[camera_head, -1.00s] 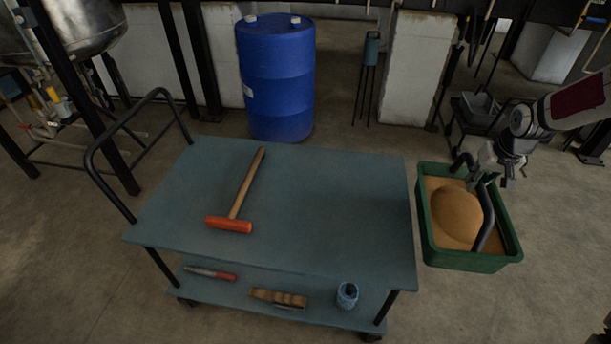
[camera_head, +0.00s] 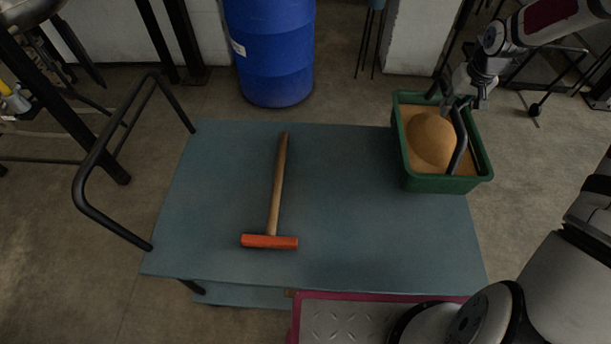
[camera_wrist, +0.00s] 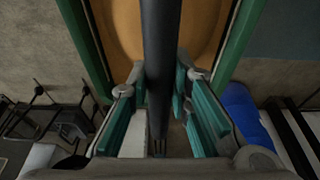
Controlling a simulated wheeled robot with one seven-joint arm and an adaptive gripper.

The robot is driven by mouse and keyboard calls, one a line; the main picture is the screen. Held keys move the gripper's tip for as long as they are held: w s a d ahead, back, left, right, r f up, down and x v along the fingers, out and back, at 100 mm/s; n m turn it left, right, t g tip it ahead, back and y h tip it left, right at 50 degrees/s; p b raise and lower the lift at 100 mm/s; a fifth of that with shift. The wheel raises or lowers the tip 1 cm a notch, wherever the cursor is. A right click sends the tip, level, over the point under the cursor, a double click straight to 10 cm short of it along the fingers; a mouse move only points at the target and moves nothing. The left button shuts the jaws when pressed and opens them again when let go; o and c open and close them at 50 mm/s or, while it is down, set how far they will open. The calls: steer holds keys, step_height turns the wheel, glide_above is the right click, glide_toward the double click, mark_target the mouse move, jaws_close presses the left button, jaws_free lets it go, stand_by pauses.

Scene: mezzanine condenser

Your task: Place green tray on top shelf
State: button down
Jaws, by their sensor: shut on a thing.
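The green tray (camera_head: 440,184), filled with a brown mound, is at the back right of the blue-grey cart. It overlaps the back right corner of the cart's top shelf (camera_head: 340,200) in the head view; I cannot tell its height above it. My gripper (camera_head: 457,102) is shut on the tray's dark bar handle (camera_head: 460,145). In the wrist view, the teal finger pads of my gripper (camera_wrist: 158,95) flank the dark handle (camera_wrist: 160,40), with the green rim (camera_wrist: 240,35) beyond. A hammer (camera_head: 278,190) with orange head and wooden handle lies on the top shelf.
A black push rail (camera_head: 90,160) rises at the cart's left end. A blue drum (camera_head: 270,50) stands behind the cart. The top shelf is clear left of the hammer and between the hammer and the tray. The lower shelf (camera_head: 240,296) is mostly hidden.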

steer(key=shift+w+a+r, duration=0.2)
steer(key=shift+w+a, duration=0.1)
steer(key=shift+w, duration=0.1)
steer(key=shift+a, duration=0.3)
steer(key=s+a+f, duration=0.1)
steer(key=a+f, duration=0.1)
steer(key=a, duration=0.5)
steer(key=s+a+f+p, duration=0.1)
steer(key=s+a+f, duration=0.1)
steer(key=a, duration=0.6)
steer(key=shift+s+f, duration=0.15)
steer(key=shift+f, duration=0.35)
steer(key=shift+a, duration=0.1)
steer(key=c, duration=1.5)
jaws_free()
steer(key=shift+s+f, duration=0.15)
steer(key=shift+o, duration=0.2)
